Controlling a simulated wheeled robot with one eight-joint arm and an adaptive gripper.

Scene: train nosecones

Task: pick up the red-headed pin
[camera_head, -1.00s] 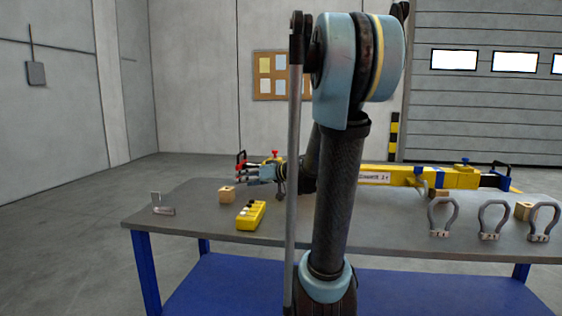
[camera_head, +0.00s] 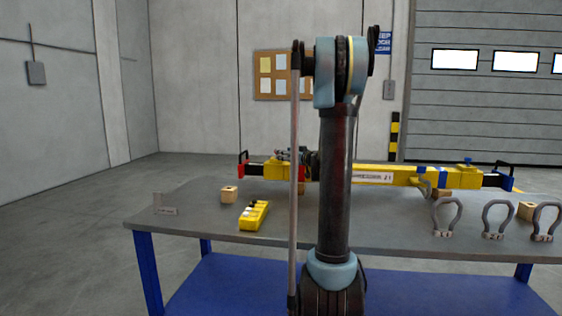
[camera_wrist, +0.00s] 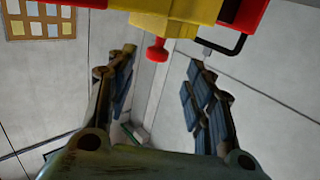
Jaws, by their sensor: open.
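The red-headed pin (camera_wrist: 157,50) shows in the wrist view. Its round red head sticks out of the yellow beam (camera_wrist: 178,12), which also lies along the back of the table in the head view (camera_head: 455,177). My gripper (camera_wrist: 161,60) is open, with one finger on each side of the pin head in the picture. I cannot tell how far the head is from the fingertips in depth, and no contact shows. In the head view my gripper (camera_head: 284,154) is small, above the beam's left part, and I cannot make out the pin there.
A black handle (camera_wrist: 236,42) and red end piece are close to the right finger.

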